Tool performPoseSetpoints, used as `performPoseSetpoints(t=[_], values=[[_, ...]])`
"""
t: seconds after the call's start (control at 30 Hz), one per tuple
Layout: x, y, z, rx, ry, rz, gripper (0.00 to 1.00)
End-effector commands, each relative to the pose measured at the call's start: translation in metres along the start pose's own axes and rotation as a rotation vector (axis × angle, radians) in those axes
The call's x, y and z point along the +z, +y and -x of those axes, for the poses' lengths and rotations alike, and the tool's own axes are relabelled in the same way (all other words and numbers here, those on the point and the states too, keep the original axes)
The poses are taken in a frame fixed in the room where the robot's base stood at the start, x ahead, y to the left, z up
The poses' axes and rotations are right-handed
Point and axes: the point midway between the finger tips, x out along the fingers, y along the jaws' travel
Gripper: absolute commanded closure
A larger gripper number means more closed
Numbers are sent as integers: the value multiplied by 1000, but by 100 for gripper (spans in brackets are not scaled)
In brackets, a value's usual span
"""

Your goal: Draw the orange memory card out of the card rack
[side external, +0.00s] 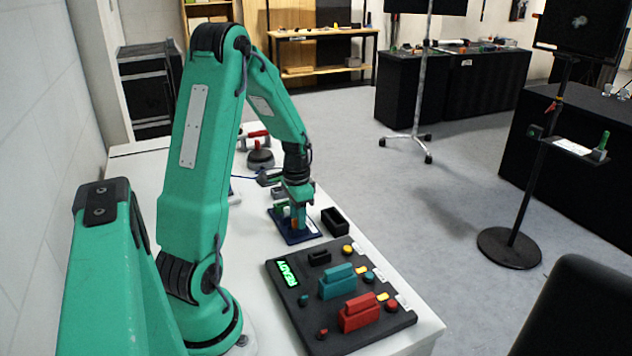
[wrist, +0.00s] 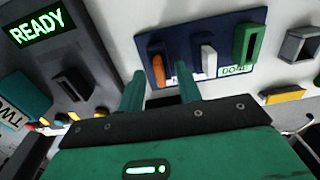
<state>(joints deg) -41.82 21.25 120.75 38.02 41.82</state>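The orange memory card (wrist: 157,67) stands upright in the dark blue card rack (wrist: 200,32), at the left end of its row in the wrist view. I cannot tell whether either finger touches the card. In the side view, my gripper (side external: 298,222) is low over the rack (side external: 278,218), and a bit of orange shows at its fingertips.
A dark console (side external: 300,325) with a lit READY display (side external: 288,273), teal and red blocks and buttons lies near the rack. A small black open box (side external: 335,221) stands right of the rack. A yellow piece (wrist: 284,96) lies near the rack's DONE label.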

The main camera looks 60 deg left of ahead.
Motion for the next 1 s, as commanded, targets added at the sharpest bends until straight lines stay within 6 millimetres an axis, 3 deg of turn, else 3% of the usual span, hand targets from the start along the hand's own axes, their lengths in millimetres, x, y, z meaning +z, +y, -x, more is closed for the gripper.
performPoseSetpoints(t=[0.37,0.53,0.7,0.73,0.77,1.0], values=[[0,0,-4,0,0,0,65],[0,0,-4,0,0,0,99],[0,0,-4,0,0,0,100],[0,0,-4,0,0,0,96],[0,0,-4,0,0,0,100],[0,0,-4,0,0,0,100]])
